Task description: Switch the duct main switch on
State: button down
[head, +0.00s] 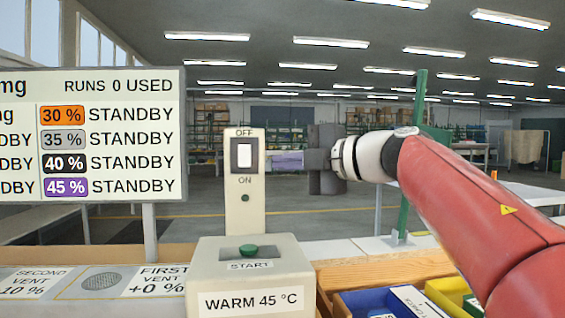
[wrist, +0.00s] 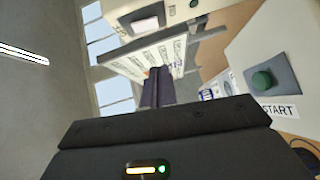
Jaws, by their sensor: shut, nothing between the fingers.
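The duct main switch is a cream upright panel (head: 245,218) with OFF printed above and ON below a dark-framed white rocker (head: 244,154). The rocker sits in the upper part of its frame, nearer OFF; its tilt is hard to tell. A small dark green lamp (head: 245,198) below looks unlit. In the wrist view the switch's rocker (wrist: 146,19) shows at the top, beyond the fingers. My gripper (head: 275,160) is just right of the panel at rocker height, pointing left. Its fingers (wrist: 157,88) are together and empty. Contact with the panel cannot be told.
A box with a green START button (head: 248,250) and WARM 45 °C label stands in front of the switch. A standby display board (head: 95,194) is at left. Vent plates (head: 60,283) lie below it. A blue bin (head: 350,302) stands at lower right.

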aim_at(240, 164)
jog(key=x, duration=0.3)
jog(key=w+x, duration=0.1)
jog(key=x, duration=0.2)
jog(key=d+x, duration=0.1)
jog(key=x, duration=0.2)
jog(key=shift+w+a+f+p, duration=0.2)
jog(key=shift+w+p, duration=0.1)
jog(key=shift+w, duration=0.1)
jog(key=shift+w+a, duration=0.2)
jog(key=shift+w, duration=0.5)
jog(key=shift+w+f, duration=0.15)
jog(key=shift+w, duration=0.1)
jog(key=shift+a, duration=0.1)
jog(key=shift+s, duration=0.1)
